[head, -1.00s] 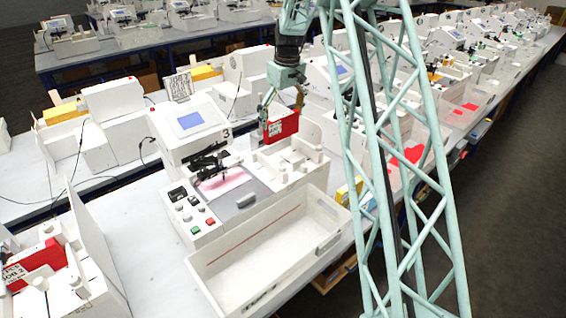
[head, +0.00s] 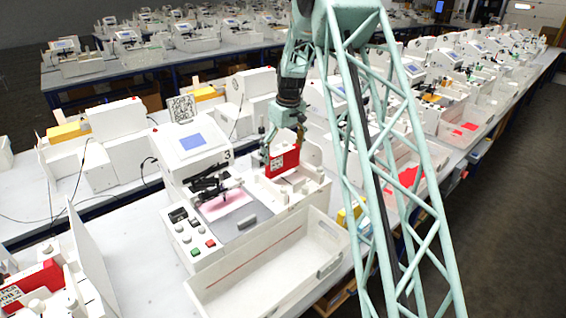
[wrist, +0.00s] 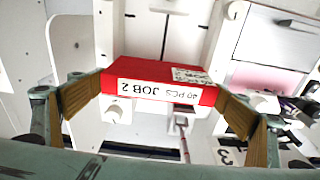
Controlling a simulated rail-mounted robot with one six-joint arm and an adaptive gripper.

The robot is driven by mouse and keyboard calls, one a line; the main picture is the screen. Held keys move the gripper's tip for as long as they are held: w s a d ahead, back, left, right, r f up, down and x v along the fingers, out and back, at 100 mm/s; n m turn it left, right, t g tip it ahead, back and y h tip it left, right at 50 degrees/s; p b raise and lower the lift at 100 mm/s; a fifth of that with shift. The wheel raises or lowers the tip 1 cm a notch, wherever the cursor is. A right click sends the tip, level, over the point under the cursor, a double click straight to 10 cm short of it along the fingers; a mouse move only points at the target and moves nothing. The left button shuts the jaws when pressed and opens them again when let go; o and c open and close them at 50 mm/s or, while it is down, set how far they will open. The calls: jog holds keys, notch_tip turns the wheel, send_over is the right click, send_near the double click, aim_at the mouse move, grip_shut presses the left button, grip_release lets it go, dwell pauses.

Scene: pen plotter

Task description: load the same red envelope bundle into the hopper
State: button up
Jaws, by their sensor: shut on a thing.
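The red envelope bundle (head: 284,162) is upright at the white hopper (head: 297,192) on the right side of plotter 3. In the wrist view the bundle (wrist: 150,72) shows a white label reading "JOB 2" and "40 PCS". My gripper (head: 283,148) is shut on the bundle from above. In the wrist view my gripper (wrist: 160,98) has a tan finger pad against each end of it. The bundle's lower edge is close to the hopper walls; I cannot tell whether it is inside them or touches the floor.
Plotter 3 has a blue screen (head: 193,141), a black pen carriage (head: 213,187) and buttons left of the hopper. A white open tray (head: 262,262) stands in front. Another red bundle (head: 38,284) sits in a neighbouring station at lower left.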

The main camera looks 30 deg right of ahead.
aim_at(283, 161)
jog(key=shift+f, duration=0.1)
jog(key=shift+f, duration=1.8)
jog(key=shift+f, duration=0.15)
jog(key=o, duration=0.7)
jog(key=shift+o, duration=0.2)
jog(key=shift+r, duration=0.2)
jog(key=shift+s+d+r, duration=0.1)
jog(key=shift+s+r, duration=0.15)
jog(key=shift+r, duration=1.75)
jog(key=shift+s+r, duration=0.2)
jog(key=shift+r, duration=1.75)
jog(key=shift+s+d+r, duration=0.1)
jog(key=shift+s+r, duration=0.15)
jog(key=shift+r, duration=1.75)
